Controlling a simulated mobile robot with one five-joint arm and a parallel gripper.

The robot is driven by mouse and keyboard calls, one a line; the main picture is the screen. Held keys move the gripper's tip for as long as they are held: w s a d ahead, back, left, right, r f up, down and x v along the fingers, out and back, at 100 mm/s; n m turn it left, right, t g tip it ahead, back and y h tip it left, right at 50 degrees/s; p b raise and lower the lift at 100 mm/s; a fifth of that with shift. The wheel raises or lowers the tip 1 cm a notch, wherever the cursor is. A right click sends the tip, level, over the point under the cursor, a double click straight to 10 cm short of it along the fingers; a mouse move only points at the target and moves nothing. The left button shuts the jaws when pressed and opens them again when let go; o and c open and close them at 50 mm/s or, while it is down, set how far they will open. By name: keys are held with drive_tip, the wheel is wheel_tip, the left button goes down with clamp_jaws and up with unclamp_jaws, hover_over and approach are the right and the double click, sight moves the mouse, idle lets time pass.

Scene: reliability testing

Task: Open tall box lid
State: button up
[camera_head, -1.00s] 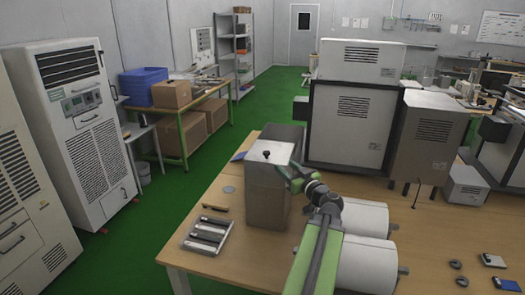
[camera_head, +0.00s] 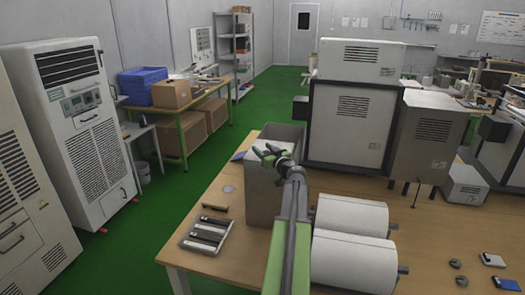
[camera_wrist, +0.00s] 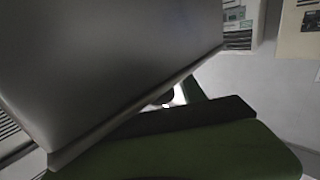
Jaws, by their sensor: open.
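The tall box (camera_head: 263,203) is a grey upright box on the wooden table, left of the white rolls. My gripper (camera_head: 267,155) is over its top in the head view, hiding the knob and much of the lid (camera_head: 255,171). I cannot tell whether the lid is raised. In the wrist view a large tilted grey panel (camera_wrist: 110,65) fills the upper left, close to the camera; I cannot tell whether it is lid or wall. A green finger (camera_wrist: 190,150) lies below it. The gripper is open; contact is not clear.
Two white rolls (camera_head: 352,217) lie right of my arm. A grey bin (camera_head: 285,130) stands behind the box. A tray of dark bars (camera_head: 206,234) lies to the left. Large equipment (camera_head: 350,120) stands at the back right.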

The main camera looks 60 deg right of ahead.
clamp_jaws()
idle(0.3)
idle(1.1)
